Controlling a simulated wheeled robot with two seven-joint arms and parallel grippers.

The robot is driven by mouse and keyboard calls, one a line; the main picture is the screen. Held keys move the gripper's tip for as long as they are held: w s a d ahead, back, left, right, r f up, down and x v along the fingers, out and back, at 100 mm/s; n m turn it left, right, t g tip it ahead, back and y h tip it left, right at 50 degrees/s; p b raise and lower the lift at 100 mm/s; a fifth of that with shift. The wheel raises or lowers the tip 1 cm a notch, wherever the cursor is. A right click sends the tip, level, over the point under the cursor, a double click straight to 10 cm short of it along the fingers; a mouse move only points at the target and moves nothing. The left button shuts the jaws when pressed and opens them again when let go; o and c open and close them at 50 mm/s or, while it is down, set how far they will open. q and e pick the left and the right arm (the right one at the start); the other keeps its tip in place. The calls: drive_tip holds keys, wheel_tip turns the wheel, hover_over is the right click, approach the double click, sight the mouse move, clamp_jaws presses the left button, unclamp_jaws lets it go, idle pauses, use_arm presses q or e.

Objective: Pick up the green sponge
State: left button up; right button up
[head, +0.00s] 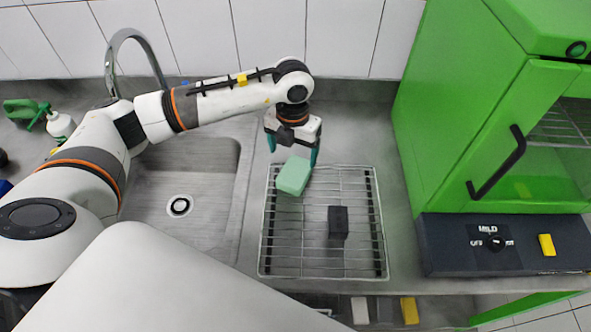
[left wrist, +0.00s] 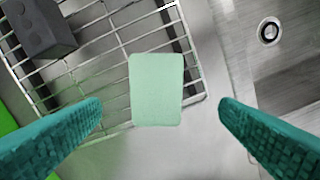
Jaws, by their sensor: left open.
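The light green sponge (head: 294,175) lies on the wire rack (head: 303,271), at its upper left corner in the head view. In the left wrist view the sponge (left wrist: 156,90) is in the middle, between the two teal fingers and farther off than their tips. My left gripper (head: 293,150) is open and empty, just above and behind the sponge in the head view. Its fingers (left wrist: 160,103) stand wide apart on either side of the sponge in the left wrist view and do not appear to touch it. My right gripper is not in view.
A dark block (head: 338,222) lies on the rack; it also shows in the left wrist view (left wrist: 40,28). The sink (head: 190,185) with its faucet is left of the rack. A green oven-like cabinet (head: 455,120) stands on the right. Bottles stand at the far left.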

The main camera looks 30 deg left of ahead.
sight(295, 171)
use_arm(q)
wheel_tip(295, 171, down, 3)
drive_tip(key=shift+r+p, duration=0.2)
drive_tip(key=shift+p, duration=0.15)
drive_tip(key=shift+d+f+p, duration=0.1)
drive_tip(key=shift+f+p, duration=0.2)
drive_tip(key=shift+f, duration=0.05)
wheel_tip(295, 171, down, 4)
drive_tip(key=shift+w+d+r+p, duration=0.1)
drive_tip(key=shift+r+p, duration=0.1)
drive_tip(key=shift+p, duration=0.7)
drive_tip(key=shift+f, duration=0.5)
drive_tip(key=c, duration=1.1)
drive_tip(key=shift+c, duration=0.2)
